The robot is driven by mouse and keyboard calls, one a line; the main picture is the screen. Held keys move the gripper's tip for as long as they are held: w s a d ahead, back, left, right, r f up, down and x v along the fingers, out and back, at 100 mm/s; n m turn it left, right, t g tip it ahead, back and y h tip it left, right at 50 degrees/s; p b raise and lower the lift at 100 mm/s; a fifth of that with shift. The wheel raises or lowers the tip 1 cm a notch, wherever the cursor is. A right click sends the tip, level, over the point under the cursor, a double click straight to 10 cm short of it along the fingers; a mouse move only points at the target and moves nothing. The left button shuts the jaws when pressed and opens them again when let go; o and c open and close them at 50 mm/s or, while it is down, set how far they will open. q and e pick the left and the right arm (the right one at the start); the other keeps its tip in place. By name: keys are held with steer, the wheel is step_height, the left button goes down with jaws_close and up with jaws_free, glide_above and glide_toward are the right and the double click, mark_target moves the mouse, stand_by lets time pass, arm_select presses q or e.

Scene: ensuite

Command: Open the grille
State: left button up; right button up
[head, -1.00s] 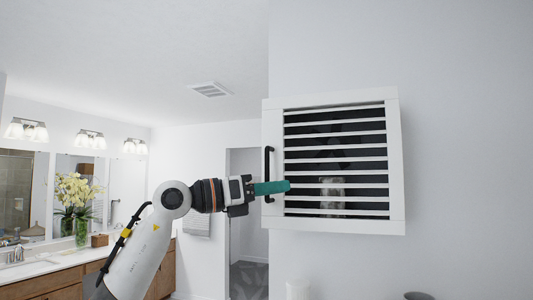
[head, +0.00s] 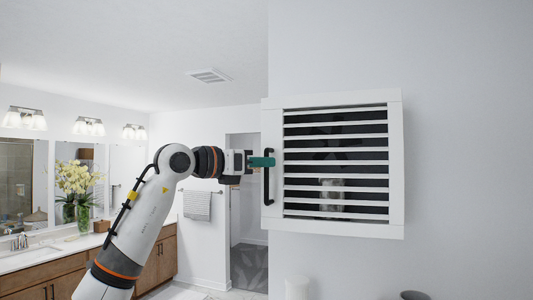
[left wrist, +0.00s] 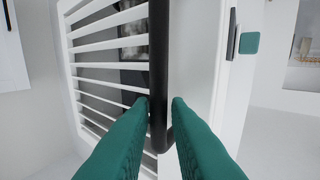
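The grille (head: 394,160) is a white square frame with white slats over a dark opening, on the front of a white box on the wall. It looks shut. A black upright bar handle (head: 270,192) is on its left edge. My left gripper (head: 264,162), with teal fingers, is at the handle's upper half in the head view. In the left wrist view, the handle (left wrist: 158,55) runs between the two separated fingertips (left wrist: 160,100), with a small gap at the right finger. The grille slats (left wrist: 105,38) show to the left. My right gripper is out of view.
Plain wall (head: 465,150) lies right of the grille box. At the left are a vanity counter (head: 40,262), mirrors, lamps and a vase of flowers (head: 76,185). A doorway (head: 247,200) and a hanging towel (head: 197,206) are behind my arm.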

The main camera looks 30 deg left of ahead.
arm_select(q)
steer(key=shift+x, duration=0.8)
steer(key=shift+c, duration=0.6)
jaws_close()
steer(key=shift+s+d, duration=0.1)
